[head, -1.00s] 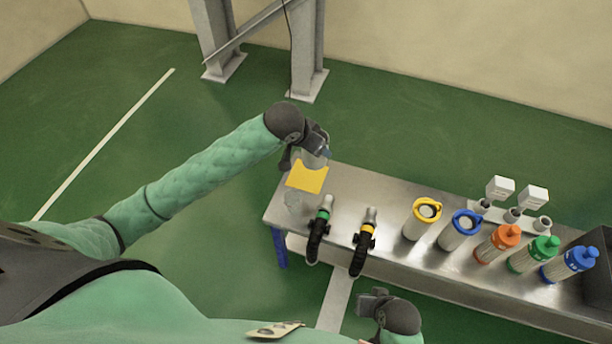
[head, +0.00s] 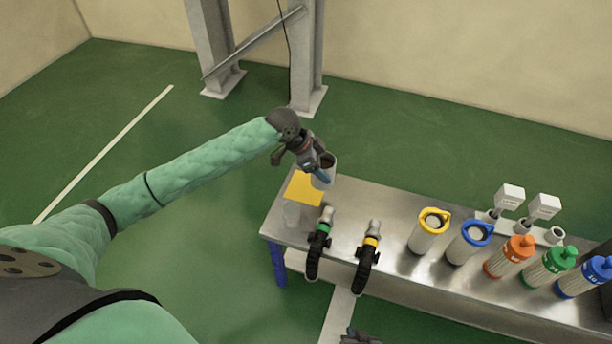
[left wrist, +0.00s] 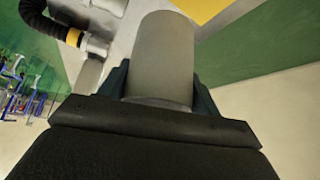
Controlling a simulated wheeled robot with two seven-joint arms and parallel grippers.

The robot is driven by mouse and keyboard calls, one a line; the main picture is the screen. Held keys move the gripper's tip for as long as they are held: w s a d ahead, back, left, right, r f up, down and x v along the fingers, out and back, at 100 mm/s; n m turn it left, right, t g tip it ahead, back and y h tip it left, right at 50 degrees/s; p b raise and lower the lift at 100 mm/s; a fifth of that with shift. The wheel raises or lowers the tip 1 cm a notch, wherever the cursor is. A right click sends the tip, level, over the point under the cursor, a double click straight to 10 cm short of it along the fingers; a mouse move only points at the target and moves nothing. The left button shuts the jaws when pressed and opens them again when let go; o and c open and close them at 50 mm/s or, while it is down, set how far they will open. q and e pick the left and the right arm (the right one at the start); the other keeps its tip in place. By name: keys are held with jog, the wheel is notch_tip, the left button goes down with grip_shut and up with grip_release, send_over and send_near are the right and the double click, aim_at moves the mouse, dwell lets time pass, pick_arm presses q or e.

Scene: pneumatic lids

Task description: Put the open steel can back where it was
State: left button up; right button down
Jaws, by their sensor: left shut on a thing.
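The open steel can (head: 330,167) is a plain grey cylinder with a dark open mouth. My left gripper (head: 319,172) is shut on its side, at the far left end of the bench by the yellow square (head: 304,187). In the left wrist view the can (left wrist: 165,58) sits between the fingers (left wrist: 162,92). I cannot tell whether its base touches the bench. Only a dark tip of my right gripper (head: 358,338) shows at the bottom edge of the head view; its jaws cannot be made out.
Farther right stand a yellow-ringed canister (head: 428,232), a blue-ringed one (head: 468,243) and several colour-capped cartridges (head: 510,257).

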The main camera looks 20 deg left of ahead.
pick_arm(q)
jog(key=a+f, duration=0.2)
jog(key=f, duration=0.1)
jog(key=w+a+f, duration=0.1)
jog(key=a+f, duration=0.2)
jog(key=shift+w+a+f, duration=0.2)
jog(key=shift+f, duration=0.35)
pick_arm(e)
jog(key=shift+r, duration=0.55)
pick_arm(q)
jog(key=shift+f, duration=0.15)
pick_arm(e)
jog(key=shift+w, duration=0.1)
pick_arm(q)
jog(key=o, duration=1.2)
jog(key=shift+c, duration=0.2)
pick_arm(e)
jog(key=shift+f, duration=0.15)
